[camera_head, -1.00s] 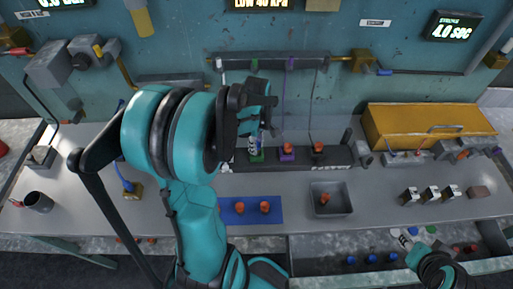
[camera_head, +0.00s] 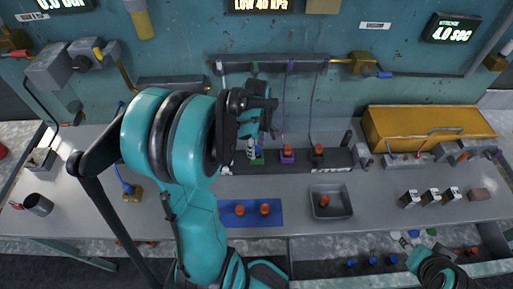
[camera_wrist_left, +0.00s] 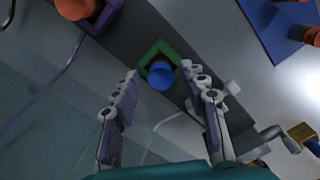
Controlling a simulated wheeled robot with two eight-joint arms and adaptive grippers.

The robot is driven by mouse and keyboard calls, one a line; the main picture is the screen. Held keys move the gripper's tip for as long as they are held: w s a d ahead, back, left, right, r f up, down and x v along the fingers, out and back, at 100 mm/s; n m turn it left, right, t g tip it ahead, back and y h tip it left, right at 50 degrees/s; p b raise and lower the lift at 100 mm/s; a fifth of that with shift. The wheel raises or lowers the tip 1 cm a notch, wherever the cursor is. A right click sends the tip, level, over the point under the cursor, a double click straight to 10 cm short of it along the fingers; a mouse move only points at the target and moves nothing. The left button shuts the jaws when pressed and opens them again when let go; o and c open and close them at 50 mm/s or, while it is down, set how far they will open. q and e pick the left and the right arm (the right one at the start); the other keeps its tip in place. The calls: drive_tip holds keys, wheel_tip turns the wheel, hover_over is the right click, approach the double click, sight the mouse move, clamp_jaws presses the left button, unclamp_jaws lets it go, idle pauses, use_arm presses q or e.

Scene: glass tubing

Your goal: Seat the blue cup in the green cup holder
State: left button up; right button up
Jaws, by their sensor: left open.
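In the left wrist view, the blue cup (camera_wrist_left: 160,77) stands in the square green cup holder (camera_wrist_left: 157,49). Its upper end faces the camera and overlaps the holder's near edge; how deep it sits is hard to tell. My left gripper (camera_wrist_left: 164,78) is open, with a finger on each side of the cup and visible gaps between. In the head view, my left gripper (camera_head: 253,146) is over the green holder (camera_head: 257,158), and the arm and fingers mostly hide the cup. Only part of my right arm shows at the lower right; its gripper is not seen.
A purple holder (camera_head: 287,156) with an orange cup stands beside the green one on the dark rack. A blue mat (camera_head: 252,218) with two orange cups and a grey tray (camera_head: 343,206) lie in front. A yellow case (camera_head: 400,130) stands at the right.

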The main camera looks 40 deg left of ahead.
sight(257, 149)
use_arm(q)
wheel_tip(257, 149, up, 10)
drive_tip(key=p, duration=0.3)
drive_tip(key=s+d+r+m+t, duration=0.1)
drive_tip(key=s+d+m+t, duration=0.2)
drive_tip(key=d+m, duration=0.5)
drive_tip(key=s+d+r+m+t, duration=0.2)
drive_tip(key=s+d+m+t, duration=0.1)
drive_tip(key=d+m, duration=0.6)
drive_tip(key=shift+r+m+t, duration=0.3)
drive_tip(key=shift+m+t, duration=0.3)
drive_tip(key=shift+m, duration=0.5)
